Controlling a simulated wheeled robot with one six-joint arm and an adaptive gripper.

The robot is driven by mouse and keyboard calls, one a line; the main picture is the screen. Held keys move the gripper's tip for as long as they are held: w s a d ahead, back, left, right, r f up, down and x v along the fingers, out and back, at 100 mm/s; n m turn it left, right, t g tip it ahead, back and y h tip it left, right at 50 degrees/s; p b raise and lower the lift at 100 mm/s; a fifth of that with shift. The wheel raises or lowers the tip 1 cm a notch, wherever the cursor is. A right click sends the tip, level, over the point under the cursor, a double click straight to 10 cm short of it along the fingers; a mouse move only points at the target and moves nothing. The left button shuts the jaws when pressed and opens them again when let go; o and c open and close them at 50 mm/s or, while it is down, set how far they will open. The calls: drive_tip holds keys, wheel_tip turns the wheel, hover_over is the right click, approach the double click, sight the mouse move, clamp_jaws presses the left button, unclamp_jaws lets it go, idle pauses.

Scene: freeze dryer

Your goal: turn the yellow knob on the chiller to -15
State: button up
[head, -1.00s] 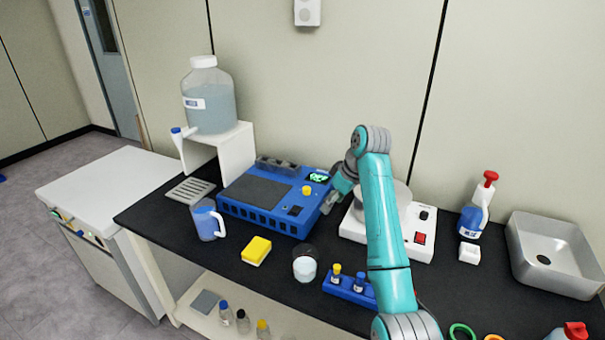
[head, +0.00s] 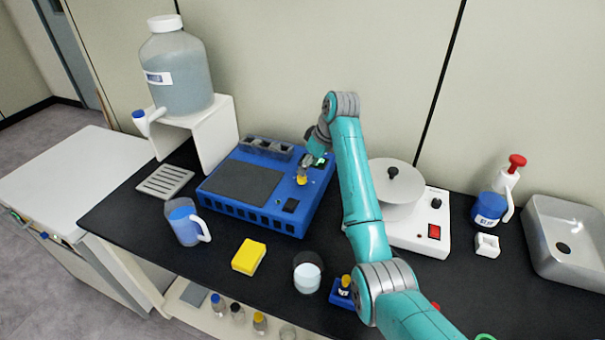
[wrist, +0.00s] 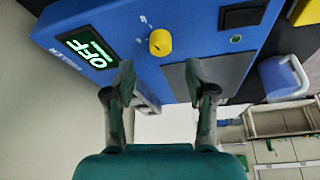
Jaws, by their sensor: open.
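The chiller is a blue box (head: 225,205) on the black bench. Its yellow knob (head: 301,180) sits on the top panel at the right; it also shows in the wrist view (wrist: 160,42). My gripper (head: 305,165) is over the chiller's right side, close to the knob. In the wrist view my open gripper (wrist: 158,76) has its fingertips apart, with the knob beyond the gap between them. Nothing is between the fingers. In the head view the gripper partly covers the display.
A large water jug (head: 182,75) on a white stand (head: 215,125) is behind left. A blue-filled pitcher (head: 182,225) and yellow sponge (head: 249,256) stand in front. A white hotplate-like device (head: 432,215) with a grey pot (head: 395,200) is close right of my arm.

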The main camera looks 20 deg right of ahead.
sight(302, 179)
drive_tip(key=shift+x, duration=2.9)
clamp_jaws()
